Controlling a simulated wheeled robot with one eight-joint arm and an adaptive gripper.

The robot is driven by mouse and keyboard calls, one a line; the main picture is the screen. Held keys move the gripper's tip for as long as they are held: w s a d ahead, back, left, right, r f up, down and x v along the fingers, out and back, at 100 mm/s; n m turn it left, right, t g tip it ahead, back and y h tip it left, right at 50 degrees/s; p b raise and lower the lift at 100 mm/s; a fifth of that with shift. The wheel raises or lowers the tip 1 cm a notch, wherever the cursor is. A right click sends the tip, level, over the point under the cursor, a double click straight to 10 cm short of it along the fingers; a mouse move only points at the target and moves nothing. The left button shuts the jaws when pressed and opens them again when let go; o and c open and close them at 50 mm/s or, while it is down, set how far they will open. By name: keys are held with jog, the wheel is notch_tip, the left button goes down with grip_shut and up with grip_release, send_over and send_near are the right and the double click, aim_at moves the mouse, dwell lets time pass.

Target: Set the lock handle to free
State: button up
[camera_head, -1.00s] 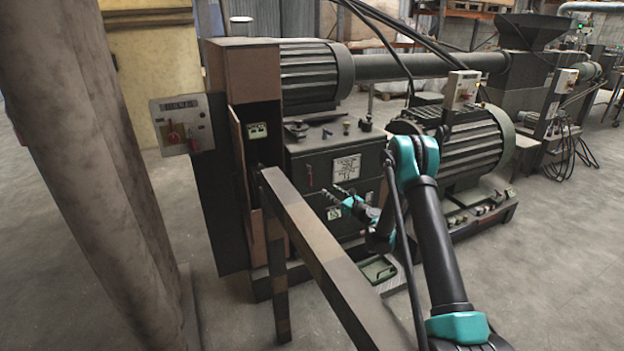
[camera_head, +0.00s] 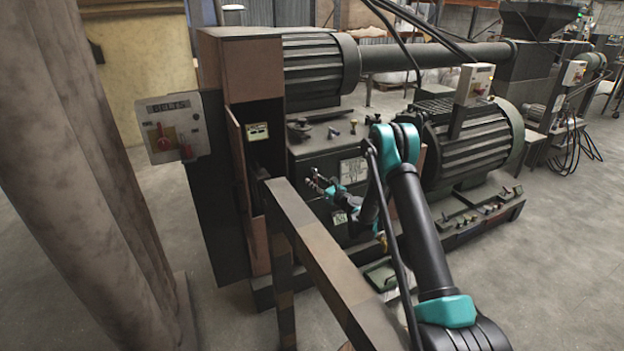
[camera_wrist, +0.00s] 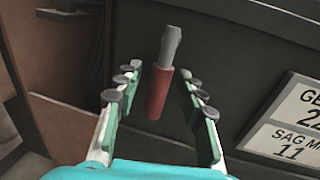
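A short handle with a grey upper part and a red grip (camera_wrist: 157,95) shows in the wrist view against the dark machine face; I take it to be the lock handle. It is slightly tilted, its grey end up and to the right. My gripper (camera_wrist: 160,75) is open, one finger on each side of the handle, with gaps visible on both sides. In the head view my gripper (camera_head: 316,181) is at the front of the dark gearbox housing (camera_head: 310,155), and I cannot make out the handle there.
A brown-black beam frame (camera_head: 325,260) stands close left of my arm. A white label plate (camera_wrist: 297,115) is right of the handle. A BELTS control box (camera_head: 172,128) with red handles is at left, beside a thick pillar (camera_head: 85,170). Open floor lies at right.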

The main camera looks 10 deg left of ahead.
jog(key=shift+w+a, duration=0.1)
grip_shut()
